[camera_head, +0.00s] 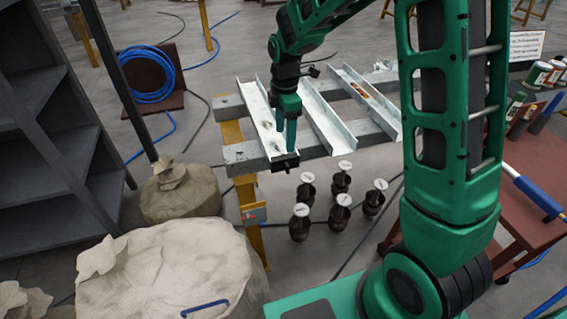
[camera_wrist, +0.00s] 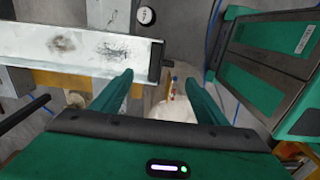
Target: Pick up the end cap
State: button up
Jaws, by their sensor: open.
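The end cap is a dark block (camera_head: 286,162) at the near end of the leftmost pale metal channel (camera_head: 262,125). In the wrist view the end cap (camera_wrist: 156,62) is a dark upright strip against the channel's right end. My gripper (camera_head: 285,139) points down just above the end cap. In the wrist view my gripper (camera_wrist: 158,76) is open, with one green finger on each side of the cap's line. The fingers are empty. I cannot tell the exact height gap between the fingertips and the cap.
Two more channels (camera_head: 325,115) (camera_head: 368,105) lie to the right across grey beams on yellow legs. Several dark jars (camera_head: 340,180) with white tops stand on the floor below. Pale sacks (camera_head: 165,275) are at lower left. A red-brown table (camera_head: 535,175) with bottles is at right.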

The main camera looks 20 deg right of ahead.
aim_at(286, 159)
notch_tip(286, 159, down, 10)
jog(key=shift+s+d, duration=0.1)
jog(key=shift+s, duration=0.05)
dwell(0.5)
jog(key=shift+c, duration=0.7)
jog(key=c, duration=1)
